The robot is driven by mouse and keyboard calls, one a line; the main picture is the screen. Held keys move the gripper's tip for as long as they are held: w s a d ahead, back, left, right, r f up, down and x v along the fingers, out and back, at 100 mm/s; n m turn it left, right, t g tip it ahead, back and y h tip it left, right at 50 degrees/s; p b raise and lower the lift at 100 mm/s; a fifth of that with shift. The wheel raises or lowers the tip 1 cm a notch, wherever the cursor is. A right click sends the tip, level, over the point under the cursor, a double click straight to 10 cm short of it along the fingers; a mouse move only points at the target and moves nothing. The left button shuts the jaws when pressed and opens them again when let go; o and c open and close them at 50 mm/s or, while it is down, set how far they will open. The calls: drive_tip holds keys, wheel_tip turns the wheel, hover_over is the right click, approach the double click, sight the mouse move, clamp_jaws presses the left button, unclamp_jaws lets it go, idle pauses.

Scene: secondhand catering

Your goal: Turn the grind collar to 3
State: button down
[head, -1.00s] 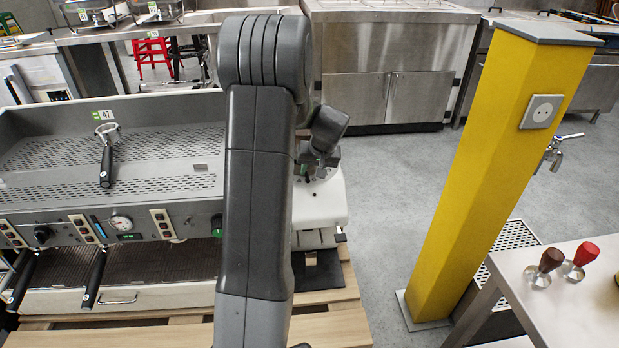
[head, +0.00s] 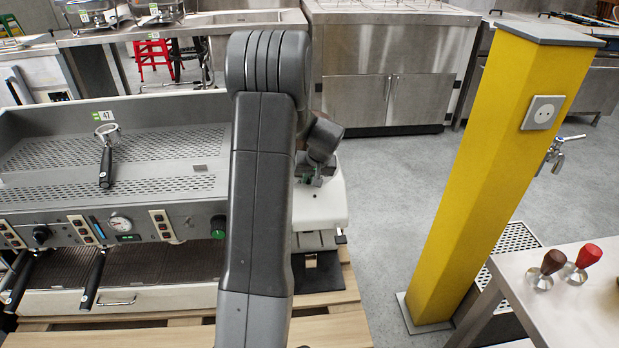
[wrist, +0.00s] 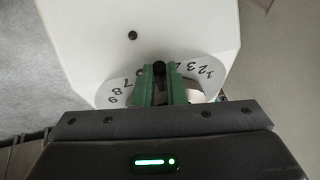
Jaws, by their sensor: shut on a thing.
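The white grinder (head: 320,205) stands on the pallet, right of the espresso machine, partly behind my arm. In the wrist view, its white body (wrist: 130,20) fills the upper middle. The grind collar (wrist: 118,92) shows as a pale numbered dial, with 7, 8, 9 at left and 1, 2, 3 at right. The numbers between are mostly hidden by my fingers. My gripper (wrist: 160,76) has green fingers shut on the collar's dark grip piece, whose round black end shows between the tips. In the head view my wrist covers the collar.
The espresso machine (head: 120,190) stands close at left, with a portafilter (head: 106,155) on top. A yellow post (head: 500,170) with a socket and tap stands at right. A steel table (head: 570,310) holds two tampers. Grey floor is clear between grinder and post.

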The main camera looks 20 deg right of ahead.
drive_tip(key=shift+a, duration=0.1)
drive_tip(key=shift+w+a+r+m+h+p, duration=0.1)
drive_tip(key=shift+w+a+m+h+p, duration=0.2)
drive_tip(key=shift+a+m+p, duration=0.35)
drive_tip(key=shift+w+a+r+m+h+p, duration=0.1)
drive_tip(key=shift+w+a+m+h+p, duration=0.15)
drive_tip(key=shift+a+m+p, duration=0.35)
drive_tip(key=shift+w+a+f+m+h+p, duration=0.1)
drive_tip(key=shift+w+a+m+h+p, duration=0.25)
drive_tip(key=shift+a+m+p, duration=0.35)
drive_tip(key=shift+w+a+f+m+h, duration=0.1)
drive_tip(key=shift+w+a+m+h, duration=0.4)
drive_tip(key=shift+a+m, duration=0.4)
drive_tip(key=shift+w, duration=0.15)
drive_tip(key=shift+d, duration=0.1)
drive_tip(key=c, duration=1.5)
unclamp_jaws()
drive_tip(key=p+v, duration=0.1)
drive_tip(key=v, duration=1.2)
drive_tip(key=shift+r, duration=0.45)
